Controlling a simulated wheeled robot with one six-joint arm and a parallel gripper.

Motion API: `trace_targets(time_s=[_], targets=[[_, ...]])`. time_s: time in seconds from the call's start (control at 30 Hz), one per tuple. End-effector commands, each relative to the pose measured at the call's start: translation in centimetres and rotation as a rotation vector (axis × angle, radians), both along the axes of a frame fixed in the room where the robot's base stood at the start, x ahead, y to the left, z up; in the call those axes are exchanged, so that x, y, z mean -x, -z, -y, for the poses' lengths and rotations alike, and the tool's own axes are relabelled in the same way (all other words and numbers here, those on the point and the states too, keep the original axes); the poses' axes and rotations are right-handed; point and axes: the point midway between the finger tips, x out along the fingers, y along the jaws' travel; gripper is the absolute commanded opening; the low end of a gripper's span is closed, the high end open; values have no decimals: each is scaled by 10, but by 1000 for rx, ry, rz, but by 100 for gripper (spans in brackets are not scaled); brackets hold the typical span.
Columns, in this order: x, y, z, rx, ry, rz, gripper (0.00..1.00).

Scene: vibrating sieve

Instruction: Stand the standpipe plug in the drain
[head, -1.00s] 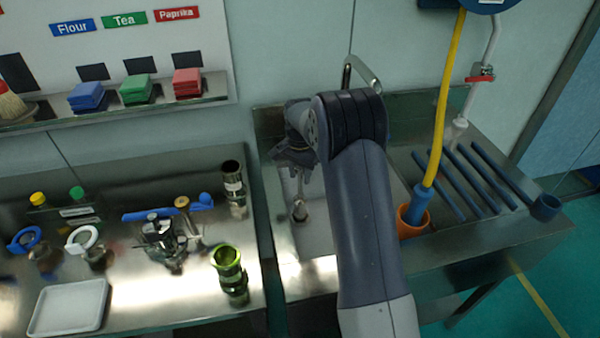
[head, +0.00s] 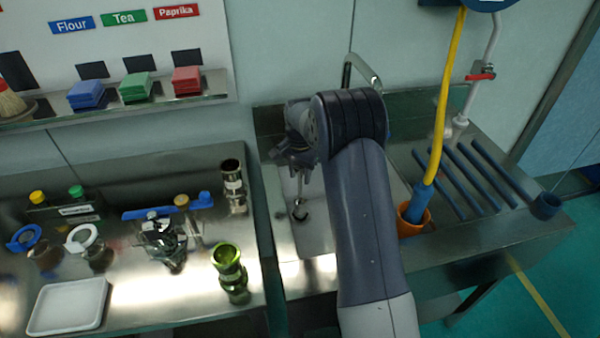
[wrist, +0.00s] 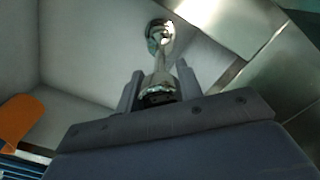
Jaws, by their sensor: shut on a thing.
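The standpipe plug (wrist: 160,68) is a slim, shiny metal pipe. In the wrist view it runs from between my fingers toward the round drain (wrist: 155,33) in the sink floor. My gripper (wrist: 158,84) is shut on its near end. In the head view my gripper (head: 297,157) is partly hidden by my arm, above the sink's left part, with the plug (head: 301,184) hanging about upright below it. Its lower end overlaps the drain (head: 299,212). I cannot tell whether it is inside the drain or just above it.
The sink basin (head: 312,240) is otherwise clear where visible. A tap (head: 362,70) stands behind it. An orange cup (head: 411,222) with a blue nozzle and yellow hose is at its right. A bench with jars and a white tray (head: 68,306) lies left.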

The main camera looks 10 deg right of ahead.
Motion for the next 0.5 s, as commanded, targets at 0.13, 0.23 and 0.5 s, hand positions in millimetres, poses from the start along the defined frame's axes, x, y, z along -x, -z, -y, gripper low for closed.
trace_targets(time_s=[0.13,0.23,0.5], targets=[[-1,-1,0,0,0,3,0],[-1,-1,0,0,0,3,37],[0,-1,0,0,0,1,59]])
